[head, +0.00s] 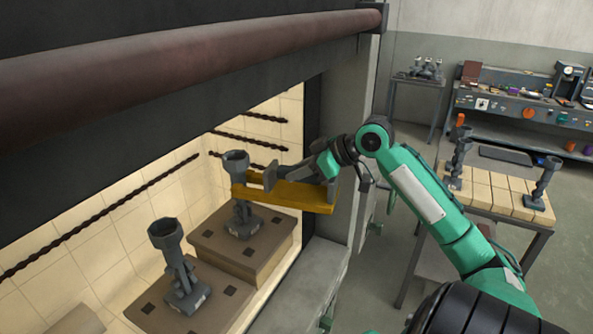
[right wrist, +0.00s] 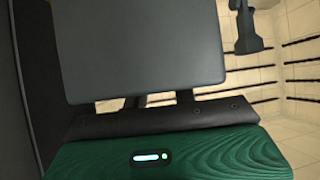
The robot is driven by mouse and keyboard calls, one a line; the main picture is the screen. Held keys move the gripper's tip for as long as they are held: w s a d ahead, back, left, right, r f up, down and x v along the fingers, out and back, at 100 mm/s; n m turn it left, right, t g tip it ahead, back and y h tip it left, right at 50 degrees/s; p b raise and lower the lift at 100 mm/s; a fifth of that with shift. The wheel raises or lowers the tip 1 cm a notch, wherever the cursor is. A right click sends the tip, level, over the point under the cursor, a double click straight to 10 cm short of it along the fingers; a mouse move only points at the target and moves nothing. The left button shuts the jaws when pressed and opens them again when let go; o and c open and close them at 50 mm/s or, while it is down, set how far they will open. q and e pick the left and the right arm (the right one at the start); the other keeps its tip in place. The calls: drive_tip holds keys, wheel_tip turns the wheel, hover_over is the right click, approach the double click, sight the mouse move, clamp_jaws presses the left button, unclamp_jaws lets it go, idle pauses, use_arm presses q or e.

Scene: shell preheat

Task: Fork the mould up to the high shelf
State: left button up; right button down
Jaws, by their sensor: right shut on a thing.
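My right gripper (head: 318,172) reaches into the kiln opening and is shut on the yellow fork (head: 300,198). The fork lies about level, its far end beside the stem of a dark grey mould (head: 237,165). That mould stands upright on the higher brown shelf block (head: 262,262); I cannot tell whether the fork touches it. A second grey mould (head: 178,268) stands upright on the lower block to the left. In the right wrist view, a broad grey plate (right wrist: 140,50) fills the space ahead of the gripper, and part of a mould (right wrist: 247,25) shows at the top right. My left gripper is out of view.
A thick brown bar (head: 190,60) crosses above the opening. Dark twisted rods (head: 110,210) line the pale tiled wall. The grey door post (head: 352,130) stands close to my right arm. A tiled table (head: 490,195) with more moulds and a cluttered workbench (head: 520,105) stand at right.

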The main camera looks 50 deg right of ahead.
sight(337, 179)
drive_tip(key=shift+s+d, duration=0.3)
drive_tip(key=shift+s, duration=0.3)
drive_tip(key=shift+s+d, duration=0.3)
drive_tip(key=shift+s, duration=0.3)
drive_tip(key=shift+s+d, duration=0.25)
drive_tip(key=shift+s, duration=0.25)
drive_tip(key=shift+s+d, duration=0.25)
drive_tip(key=shift+s, duration=0.25)
drive_tip(key=shift+s+d, duration=0.35)
drive_tip(key=shift+s, duration=0.4)
drive_tip(key=shift+s+d, duration=0.4)
drive_tip(key=shift+s, duration=0.35)
drive_tip(key=shift+s+d, duration=0.35)
drive_tip(key=shift+s, duration=0.4)
drive_tip(key=shift+s+d+p, duration=0.15)
drive_tip(key=shift+s+d, duration=0.2)
drive_tip(key=shift+s, duration=0.4)
drive_tip(key=shift+s+d+p, duration=0.1)
drive_tip(key=shift+s+d, duration=0.25)
drive_tip(key=shift+s, duration=0.4)
drive_tip(key=shift+s+d+p, duration=0.15)
drive_tip(key=shift+s+d, duration=0.2)
drive_tip(key=shift+s, duration=0.4)
